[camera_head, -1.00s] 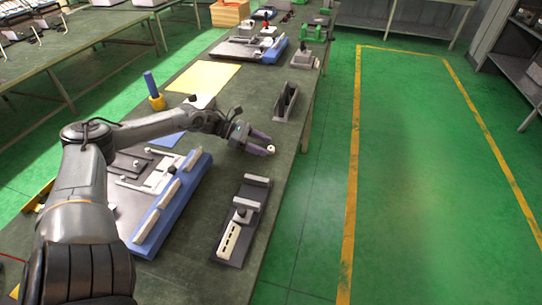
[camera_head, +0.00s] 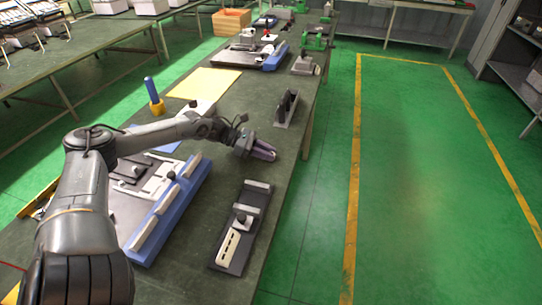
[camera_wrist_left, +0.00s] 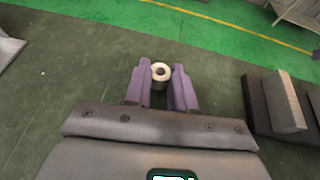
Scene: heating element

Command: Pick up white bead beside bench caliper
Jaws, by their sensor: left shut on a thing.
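The white bead (camera_wrist_left: 160,71) is a small ring with a dark hole. In the left wrist view it sits between the tips of the two purple fingers of my left gripper (camera_wrist_left: 159,84), which is shut on it. In the head view my left gripper (camera_head: 264,152) is over the right part of the green workbench, and its fingers hide the bead. A dark plate with a light slotted bar and blocks (camera_head: 240,225), probably the bench caliper, lies nearer, below the gripper in the picture. Its edge shows at the right of the left wrist view (camera_wrist_left: 272,105). My right gripper is not in view.
A dark upright bracket (camera_head: 287,108) stands beyond the gripper. A blue-edged fixture (camera_head: 170,215) lies under and left of my arm. A blue and yellow tool (camera_head: 154,95) stands farther back. The bench edge is close to the gripper's right. The bench around the fingers is clear.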

